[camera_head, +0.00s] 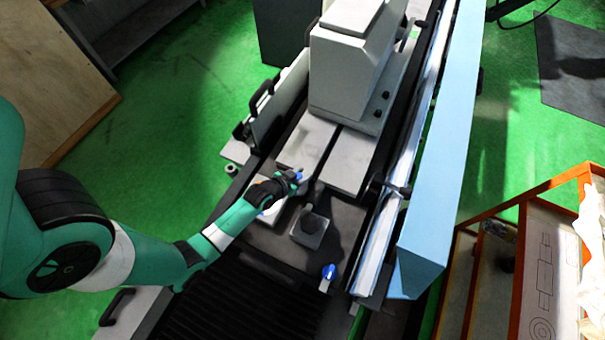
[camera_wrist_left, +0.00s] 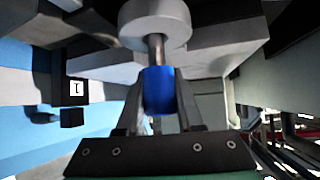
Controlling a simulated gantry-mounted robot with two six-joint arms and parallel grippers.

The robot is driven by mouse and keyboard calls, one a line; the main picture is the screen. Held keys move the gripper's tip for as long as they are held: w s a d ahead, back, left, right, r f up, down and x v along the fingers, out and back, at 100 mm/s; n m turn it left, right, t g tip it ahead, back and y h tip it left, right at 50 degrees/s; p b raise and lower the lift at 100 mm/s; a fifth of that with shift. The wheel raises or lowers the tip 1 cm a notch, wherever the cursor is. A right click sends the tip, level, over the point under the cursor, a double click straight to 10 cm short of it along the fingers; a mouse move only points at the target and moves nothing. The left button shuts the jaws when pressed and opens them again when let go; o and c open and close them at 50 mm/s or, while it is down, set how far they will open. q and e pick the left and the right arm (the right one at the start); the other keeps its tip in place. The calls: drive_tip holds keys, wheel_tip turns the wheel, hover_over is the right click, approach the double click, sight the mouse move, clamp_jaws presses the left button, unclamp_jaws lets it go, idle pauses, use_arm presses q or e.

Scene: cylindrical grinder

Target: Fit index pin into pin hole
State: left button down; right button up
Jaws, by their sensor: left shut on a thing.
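My left gripper (camera_head: 288,180) is shut on the index pin, whose blue grip also shows in the left wrist view (camera_wrist_left: 159,92) between my two fingers. In that view the pin's metal shank points up the picture at a pale round part (camera_wrist_left: 155,18). The shank's far end meets or passes behind the edge of that part. I cannot tell whether it is in a hole. No pin hole can be made out in either view. In the head view the gripper is just in front of the grinder's pale table block. My right gripper is not in view.
A second blue-topped piece (camera_head: 328,271) stands on the grinder bed to the right. A small square block with a dark round post (camera_head: 311,225) is close to my gripper. The tall grey machine head (camera_head: 345,65) rises behind. A long light-blue guard (camera_head: 440,160) bounds the right side.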

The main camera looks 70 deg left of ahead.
use_arm(q)
drive_tip(key=shift+f+b, duration=0.7)
drive_tip(key=shift+f, duration=0.2)
drive_tip(key=shift+c, duration=2.3)
unclamp_jaws()
drive_tip(key=p+v, duration=0.2)
drive_tip(key=v, duration=0.9)
drive_tip(key=shift+s+d+r, duration=0.15)
drive_tip(key=shift+s+r, duration=0.05)
drive_tip(key=shift+p, duration=0.3)
